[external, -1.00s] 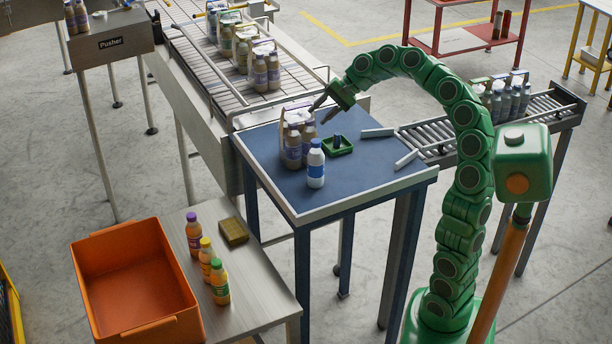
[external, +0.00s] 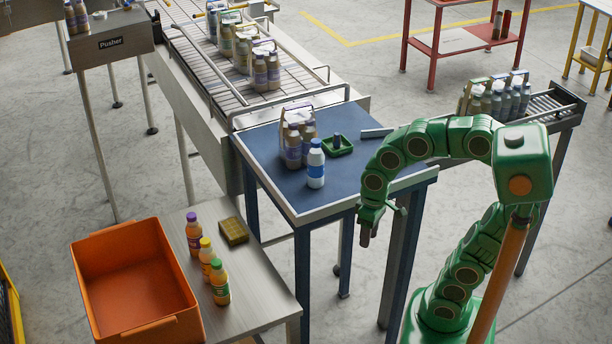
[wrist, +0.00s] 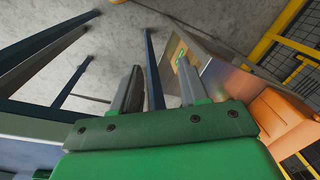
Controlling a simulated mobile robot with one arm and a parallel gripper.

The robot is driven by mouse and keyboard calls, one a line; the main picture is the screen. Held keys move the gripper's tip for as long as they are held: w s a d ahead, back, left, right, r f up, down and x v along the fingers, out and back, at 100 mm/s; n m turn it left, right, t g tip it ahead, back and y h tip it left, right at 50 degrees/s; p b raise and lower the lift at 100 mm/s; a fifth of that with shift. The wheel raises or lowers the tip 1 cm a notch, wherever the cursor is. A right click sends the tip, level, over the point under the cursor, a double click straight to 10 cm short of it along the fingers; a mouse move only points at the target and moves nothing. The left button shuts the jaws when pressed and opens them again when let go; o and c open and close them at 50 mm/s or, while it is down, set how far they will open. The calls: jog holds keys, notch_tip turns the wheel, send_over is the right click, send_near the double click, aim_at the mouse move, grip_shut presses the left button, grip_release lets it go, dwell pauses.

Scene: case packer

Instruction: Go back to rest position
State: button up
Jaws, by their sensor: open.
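My gripper (external: 367,232) hangs pointing down in front of the blue table's right front corner in the external view. My green arm curves over in an arch above it. In the wrist view, the two grey fingers of my gripper (wrist: 158,92) stand apart with nothing between them, so it is open and empty. The blue-topped table (external: 270,158) is behind and left of my gripper.
A green tray (external: 338,149) sits on the blue table. A grey side table (external: 255,292) holds several juice bottles and a brown block (external: 233,231), beside an orange crate (external: 120,331). Conveyors (external: 190,50) with bottle packs lie behind. Open floor surrounds my base.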

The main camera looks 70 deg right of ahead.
jog(key=s+f+n+g+h, duration=0.1)
jog(key=s+f+n, duration=0.1)
jog(key=s+f, duration=0.3)
jog(key=s, duration=0.4)
jog(key=shift+d+f+g, duration=0.15)
jog(key=shift+g, duration=0.25)
jog(key=shift+s, duration=0.1)
